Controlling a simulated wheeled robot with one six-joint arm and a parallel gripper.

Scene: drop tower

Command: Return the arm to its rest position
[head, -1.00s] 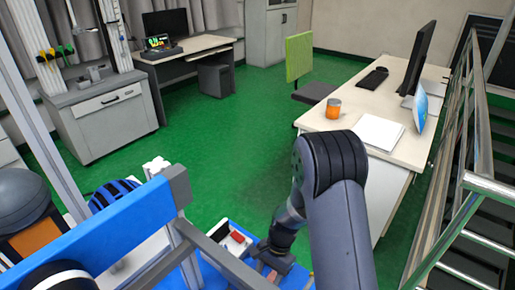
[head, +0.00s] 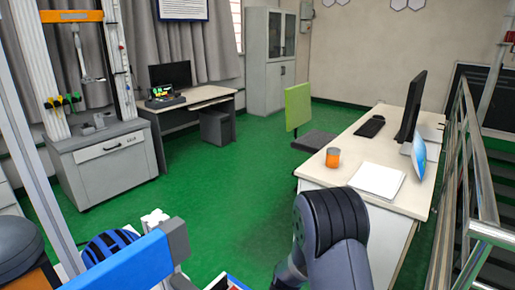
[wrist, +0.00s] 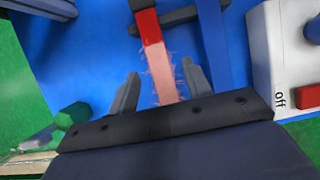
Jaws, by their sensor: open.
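My arm (head: 333,225) shows at the bottom of the head view, right of the middle, with a bent dark grey joint uppermost. My gripper (wrist: 160,70) is out of the head view but shows in the wrist view. Its two grey fingers are spread apart. A red strip-like part (wrist: 152,28), paler and blurred toward the gripper, runs between the fingers in the picture. I see no finger closed on it. Whether it touches the gripper I cannot tell.
A blue surface (wrist: 80,62) lies below the gripper, with a white box marked "off" (wrist: 283,75) at right. Green floor (head: 235,190) is clear ahead.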

